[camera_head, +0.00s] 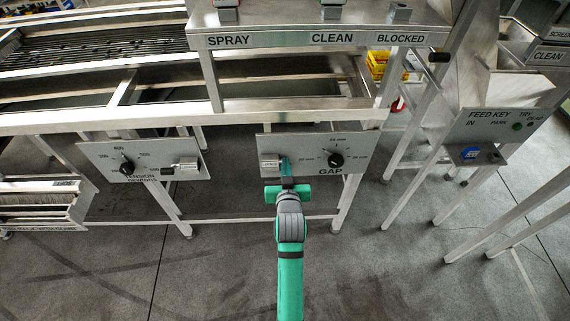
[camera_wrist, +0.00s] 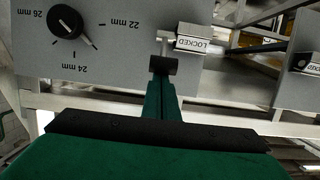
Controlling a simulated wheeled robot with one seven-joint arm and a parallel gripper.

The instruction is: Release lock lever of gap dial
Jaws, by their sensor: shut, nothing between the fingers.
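The gap panel (camera_head: 318,140) is a grey plate with a black gap dial (camera_head: 335,160) on its right side. Its lock lever (camera_head: 270,162) is on the left side of the plate. In the wrist view, upside down, the lever shows a metal block labelled LOCKED (camera_wrist: 193,44) and a stem with a black grip (camera_wrist: 163,65). The dial (camera_wrist: 65,22) has its pointer between the 22 mm and 24 mm marks there. My gripper (camera_head: 286,162) is shut and empty, its green fingertips (camera_wrist: 164,84) right at the black grip. I cannot tell whether they touch it. My gripper partly hides the lever in the head view.
A tension panel (camera_head: 140,148) with its own dial and lever stands to the left. The feed key panel (camera_head: 487,128) is at the right. A steel beam (camera_head: 180,119) and the SPRAY, CLEAN, BLOCKED shelf (camera_head: 315,39) are above. The floor in front is open.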

